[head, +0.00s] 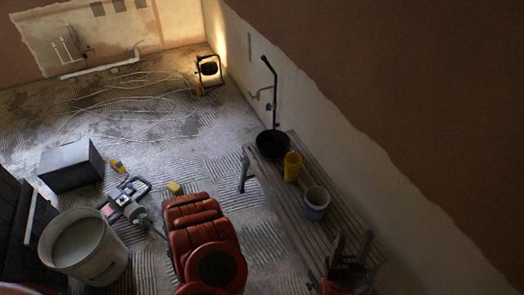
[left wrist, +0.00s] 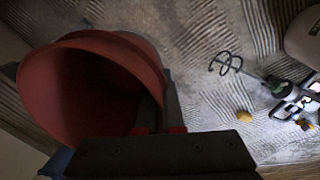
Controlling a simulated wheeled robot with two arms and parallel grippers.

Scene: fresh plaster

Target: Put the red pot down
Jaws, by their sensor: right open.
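The red pot (left wrist: 85,90) fills the left part of the left wrist view, its wide mouth facing the camera side. My left gripper (left wrist: 158,108) is shut on its wall, one dark finger inside the rim and one outside. The pot is above the floor; its base is hidden. I cannot make out the pot in the head view, where red-orange parts of my own arm block the lower middle. My right gripper (head: 347,252) is open and empty over the near end of the slatted bench (head: 290,205).
On the bench stand a black bowl (head: 272,144), a yellow cup (head: 292,166) and a blue-white pot (head: 316,203). A white bucket (head: 85,248), a mixer (head: 127,203), a yellow sponge (head: 174,188) and a dark box (head: 70,166) are on the floor. A cable lies farther back.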

